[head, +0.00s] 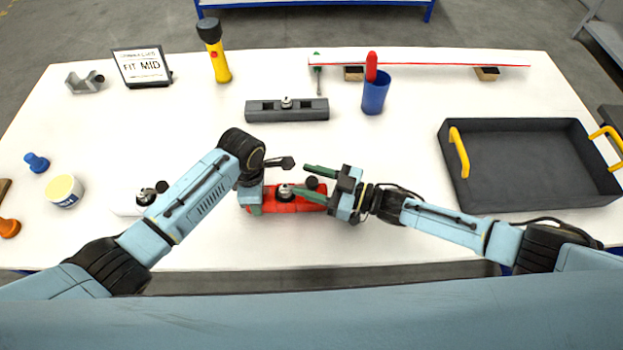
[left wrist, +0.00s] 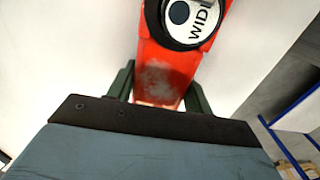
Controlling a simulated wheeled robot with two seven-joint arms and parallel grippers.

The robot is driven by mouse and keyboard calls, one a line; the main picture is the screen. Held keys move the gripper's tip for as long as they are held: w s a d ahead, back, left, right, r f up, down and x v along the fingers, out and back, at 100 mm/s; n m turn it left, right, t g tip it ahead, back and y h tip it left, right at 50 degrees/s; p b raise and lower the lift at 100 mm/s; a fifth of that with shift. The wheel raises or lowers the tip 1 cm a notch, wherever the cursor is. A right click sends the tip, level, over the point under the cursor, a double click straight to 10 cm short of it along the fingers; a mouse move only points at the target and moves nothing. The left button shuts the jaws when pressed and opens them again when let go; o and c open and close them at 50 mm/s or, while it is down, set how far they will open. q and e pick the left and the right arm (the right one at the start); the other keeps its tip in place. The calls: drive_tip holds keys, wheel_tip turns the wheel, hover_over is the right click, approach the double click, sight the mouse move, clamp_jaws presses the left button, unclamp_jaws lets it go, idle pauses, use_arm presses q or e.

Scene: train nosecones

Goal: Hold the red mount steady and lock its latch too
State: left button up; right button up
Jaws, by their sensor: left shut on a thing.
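The red mount (head: 298,206) lies on the white table in front of me, with a round dial on top. In the left wrist view, the red mount (left wrist: 160,55) carries a round label reading "WID", partly cut off (left wrist: 192,18). My left gripper (left wrist: 158,88) is shut on the mount's end, one green finger on each side. In the head view my left arm hides part of that end. My right gripper (head: 312,182) is open over the mount's right part. A black knob (head: 312,183) shows between its spread green fingers; whether they touch it, I cannot tell.
A grey mount (head: 260,111) lies behind, and a white mount (head: 126,207) lies left, partly behind my left arm. A blue cup (head: 375,94), yellow flashlight (head: 218,62), "FIT MID" sign (head: 142,68) and black tray (head: 530,205) stand around.

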drive_tip(key=shift+d, duration=0.1)
drive_tip(key=v, duration=1.1)
drive_tip(key=shift+s+d, duration=0.15)
drive_tip(key=shift+d, duration=0.25)
use_arm(q)
drive_tip(key=o, duration=1.2)
